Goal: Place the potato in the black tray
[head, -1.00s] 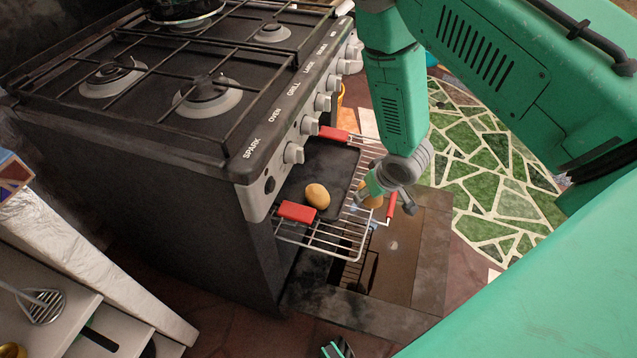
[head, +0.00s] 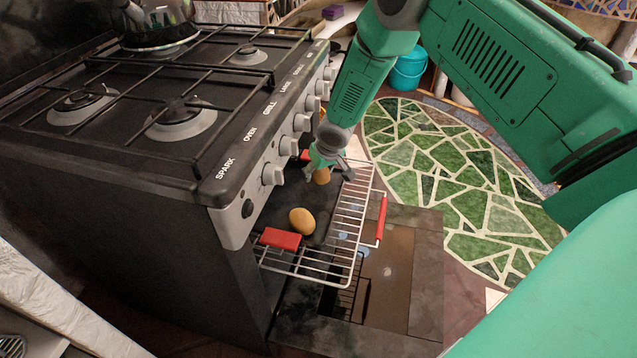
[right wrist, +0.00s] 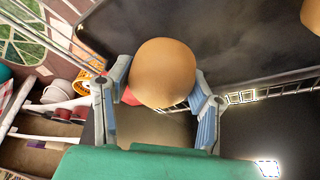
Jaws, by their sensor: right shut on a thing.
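My right gripper (head: 326,174) is shut on a brown-orange potato (head: 322,177), over the far part of the black tray (head: 326,205). The right wrist view shows this potato (right wrist: 163,72) between the two blue-grey fingers, with the dark tray (right wrist: 240,40) behind it. I cannot tell whether the held potato touches the tray. A second, similar potato (head: 302,221) lies in the near part of the tray; its edge also shows in the right wrist view (right wrist: 312,16). The tray rests on a wire oven rack pulled out of the stove. My left gripper is not in view.
The wire rack (head: 335,268) sticks out right of the black stove (head: 120,165), above the lowered oven door (head: 400,265). Red handles (head: 280,240) and stove knobs (head: 272,174) are near the tray. A kettle (head: 158,20) stands on the stove's back.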

